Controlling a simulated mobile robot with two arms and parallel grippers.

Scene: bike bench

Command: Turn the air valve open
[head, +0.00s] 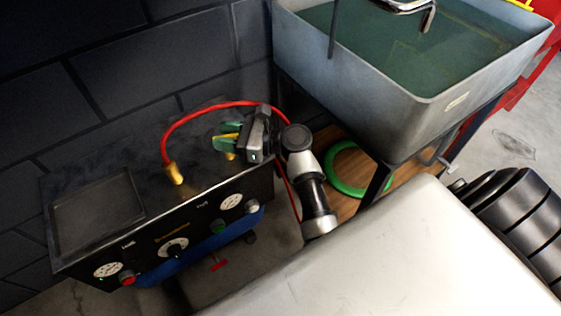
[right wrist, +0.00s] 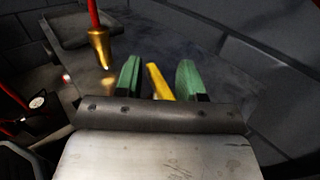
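The air valve appears as a yellow lever (head: 231,136) on top of the black control box (head: 205,186), partly hidden by my right gripper. It also shows in the right wrist view (right wrist: 158,82), leaning slightly. My right gripper (head: 226,135) is over the box top, its green fingertips on either side of the lever. In the right wrist view, the right gripper (right wrist: 159,80) is open, with a gap between the lever and each finger. The lever's base is hidden behind the gripper body. My left gripper is not in view.
A brass fitting (head: 174,173) with a red hose (head: 205,109) stands left of the gripper; the hose arches behind my arm. The box front has gauges and knobs. A grey water tank (head: 440,112) stands at right, with a green ring (head: 347,187) on the wooden shelf below.

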